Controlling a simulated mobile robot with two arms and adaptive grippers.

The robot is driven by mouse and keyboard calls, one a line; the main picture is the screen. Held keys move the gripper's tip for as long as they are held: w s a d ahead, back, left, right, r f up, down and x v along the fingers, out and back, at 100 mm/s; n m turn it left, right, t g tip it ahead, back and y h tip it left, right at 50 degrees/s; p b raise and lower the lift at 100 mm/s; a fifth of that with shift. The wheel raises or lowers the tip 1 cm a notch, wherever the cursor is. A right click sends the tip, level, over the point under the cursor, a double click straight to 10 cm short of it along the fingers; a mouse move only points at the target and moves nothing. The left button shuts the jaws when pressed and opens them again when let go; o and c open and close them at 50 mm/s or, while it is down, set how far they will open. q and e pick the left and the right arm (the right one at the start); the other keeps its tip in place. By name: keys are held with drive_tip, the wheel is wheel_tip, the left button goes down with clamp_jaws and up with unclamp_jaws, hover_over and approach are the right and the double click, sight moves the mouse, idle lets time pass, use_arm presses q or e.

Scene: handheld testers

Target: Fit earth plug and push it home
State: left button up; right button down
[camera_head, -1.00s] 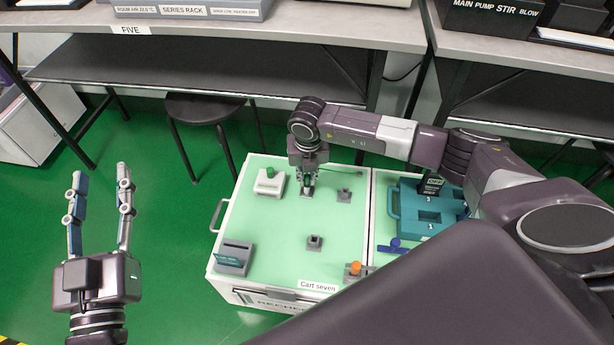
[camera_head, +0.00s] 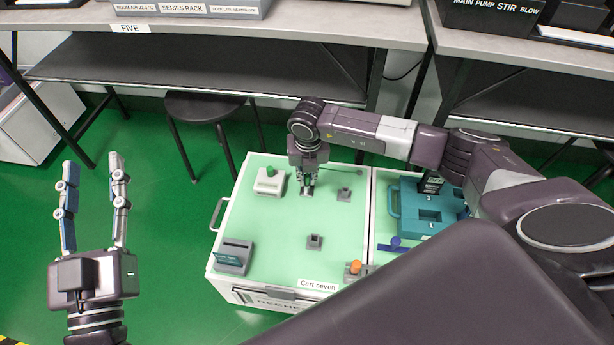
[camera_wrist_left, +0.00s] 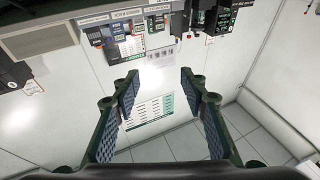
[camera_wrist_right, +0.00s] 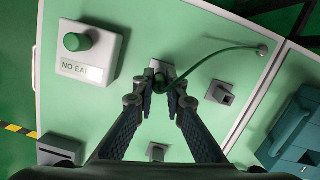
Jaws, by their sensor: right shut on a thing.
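A green cable (camera_wrist_right: 205,60) curves from the plug to a small round anchor (camera_wrist_right: 262,50) on the cart. My left gripper (camera_head: 91,170) is open and empty, left of the cart.
Two more small grey sockets (camera_head: 344,194) (camera_head: 314,242) stand on the cart top. A grey slotted holder (camera_head: 233,258) is at its front left and an orange-topped piece (camera_head: 355,267) at its front right. A teal tester case (camera_head: 430,213) lies on the right section.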

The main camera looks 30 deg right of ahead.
use_arm(q)
drive_tip(key=shift+r, duration=0.3)
use_arm(e)
drive_tip(key=shift+f, duration=0.15)
use_arm(q)
drive_tip(key=shift+s+r, duration=0.15)
drive_tip(key=shift+r, duration=0.15)
use_arm(e)
drive_tip(key=shift+f, duration=0.1)
use_arm(q)
drive_tip(key=shift+r, duration=0.1)
use_arm(e)
drive_tip(key=c, duration=1.9)
unclamp_jaws()
use_arm(q)
drive_tip(key=shift+f+t, duration=0.2)
drive_tip(key=shift+t, duration=0.1)
drive_tip(key=shift+r, duration=0.1)
use_arm(e)
wheel_tip(320, 180, up, 12)
drive_tip(key=s, duration=0.1)
drive_tip(key=shift+s+a, duration=0.35)
